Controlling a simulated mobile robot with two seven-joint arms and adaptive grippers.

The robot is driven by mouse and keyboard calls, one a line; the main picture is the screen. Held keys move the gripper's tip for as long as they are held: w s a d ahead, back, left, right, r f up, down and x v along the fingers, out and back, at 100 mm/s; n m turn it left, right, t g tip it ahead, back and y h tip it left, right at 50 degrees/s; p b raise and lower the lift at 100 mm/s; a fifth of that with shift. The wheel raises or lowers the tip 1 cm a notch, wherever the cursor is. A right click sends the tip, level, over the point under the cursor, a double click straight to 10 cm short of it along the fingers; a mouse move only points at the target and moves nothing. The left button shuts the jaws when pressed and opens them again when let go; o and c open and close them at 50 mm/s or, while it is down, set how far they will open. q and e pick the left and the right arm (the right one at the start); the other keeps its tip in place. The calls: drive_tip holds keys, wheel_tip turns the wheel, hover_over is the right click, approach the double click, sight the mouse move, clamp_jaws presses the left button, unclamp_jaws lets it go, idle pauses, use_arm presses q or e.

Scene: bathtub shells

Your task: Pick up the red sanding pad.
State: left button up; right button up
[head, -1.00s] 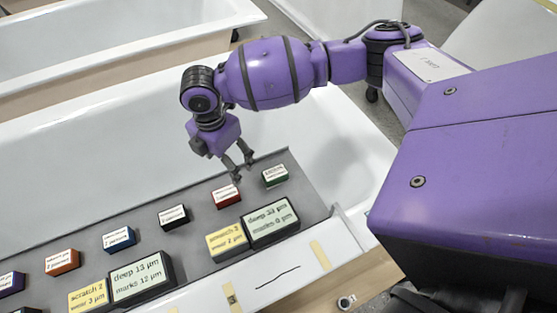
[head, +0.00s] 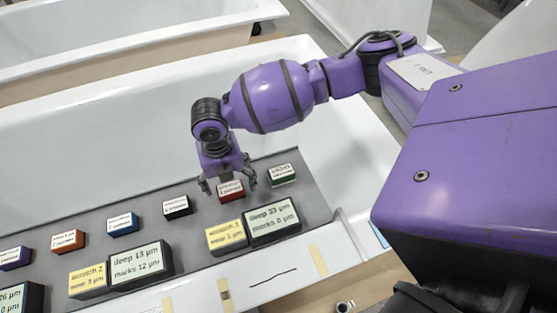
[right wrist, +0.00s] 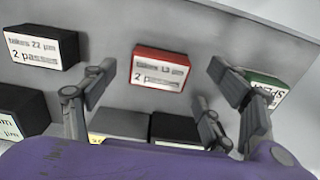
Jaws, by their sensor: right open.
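The red sanding pad (head: 232,194) is a small block with a white label, lying on a grey board across the tub. In the right wrist view the red pad (right wrist: 158,68) sits in the middle, its label reading "2 passes". My right gripper (head: 228,186) is open above it, with one finger to each side in the picture. In the right wrist view the fingers of my right gripper (right wrist: 161,80) flank the pad with gaps on both sides. I cannot tell how far above the board the tips are. My left gripper is not in view.
A green pad (head: 283,174) lies close on the right and a black pad (head: 177,206) on the left. Blue (head: 123,224), orange (head: 68,240) and purple (head: 14,257) pads continue the row. Display boxes (head: 272,220) stand in front. The white tub (head: 100,150) lies behind.

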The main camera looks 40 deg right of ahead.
wheel_tip(320, 180, down, 3)
drive_tip(key=shift+s+r, duration=0.1)
drive_tip(key=c, duration=1.3)
drive_tip(key=shift+o, duration=0.2)
drive_tip(key=shift+r, duration=0.1)
